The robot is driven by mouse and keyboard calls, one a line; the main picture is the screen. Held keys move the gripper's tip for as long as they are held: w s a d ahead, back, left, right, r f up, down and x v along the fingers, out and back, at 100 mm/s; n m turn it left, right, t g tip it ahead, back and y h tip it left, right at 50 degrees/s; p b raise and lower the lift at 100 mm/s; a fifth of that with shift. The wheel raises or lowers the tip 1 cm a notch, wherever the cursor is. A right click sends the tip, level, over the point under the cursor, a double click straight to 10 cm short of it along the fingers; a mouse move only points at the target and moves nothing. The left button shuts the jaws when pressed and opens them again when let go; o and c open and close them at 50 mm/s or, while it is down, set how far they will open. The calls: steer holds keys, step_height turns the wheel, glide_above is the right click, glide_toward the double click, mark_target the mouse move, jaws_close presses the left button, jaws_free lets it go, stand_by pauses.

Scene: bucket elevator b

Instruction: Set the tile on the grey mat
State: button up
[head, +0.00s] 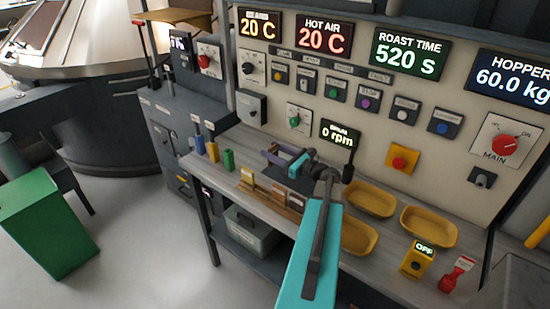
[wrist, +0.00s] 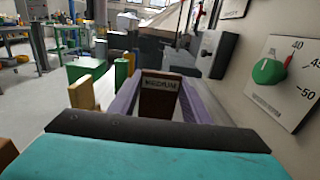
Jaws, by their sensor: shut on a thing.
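My gripper (head: 277,157) has purple fingers and hovers over the middle of the bench, close to the panel. In the wrist view, the fingers are shut on a dark brown tile (wrist: 158,100) with a pale label that seems to read MEDIUM. The tile stands upright between them. In the head view it is mostly hidden by the fingers. A dark patch that looks like the grey mat (head: 294,182) lies beneath my gripper, partly covered by my arm. Whether the tile touches it cannot be told.
A wooden rack (head: 269,198) with other tiles stands at the bench's front edge. Blue, yellow and green blocks (head: 228,160) stand to the left. Yellow trays (head: 429,226) lie to the right. The control panel (head: 375,130) rises close behind. A green dial (wrist: 268,72) is close on the right in the wrist view.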

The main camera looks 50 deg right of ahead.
steer(key=shift+f, duration=0.15)
steer(key=shift+f+p, duration=0.55)
steer(key=shift+f, duration=1.25)
steer(key=shift+f, duration=0.2)
steer(key=o, duration=1.1)
steer(key=shift+r, duration=0.25)
steer(key=shift+s+f, duration=0.15)
steer(key=shift+s, duration=0.25)
steer(key=shift+s+b, duration=1.45)
steer(key=shift+s, duration=1.9)
